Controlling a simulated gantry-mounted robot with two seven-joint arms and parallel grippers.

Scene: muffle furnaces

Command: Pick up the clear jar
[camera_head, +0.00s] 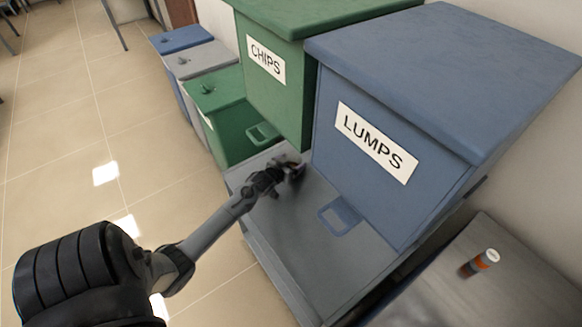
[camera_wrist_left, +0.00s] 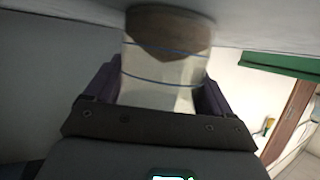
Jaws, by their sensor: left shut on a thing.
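The clear jar (camera_wrist_left: 165,72) is in the left wrist view, upper middle, with thin blue lines around it and a brown mass at its far end. The fingers of my left gripper (camera_wrist_left: 157,92) stand on both sides of the jar and are shut on it. In the head view my left gripper (camera_head: 290,168) is over the grey tray surface (camera_head: 285,235), in front of the green CHIPS bin. The jar cannot be made out there, hidden by the gripper. My right gripper is not in view.
The green CHIPS bin (camera_head: 285,95) and blue LUMPS bin (camera_head: 385,110) stand behind the gripper. A blue handle (camera_head: 339,216) is to its right. Open tiled floor is left.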

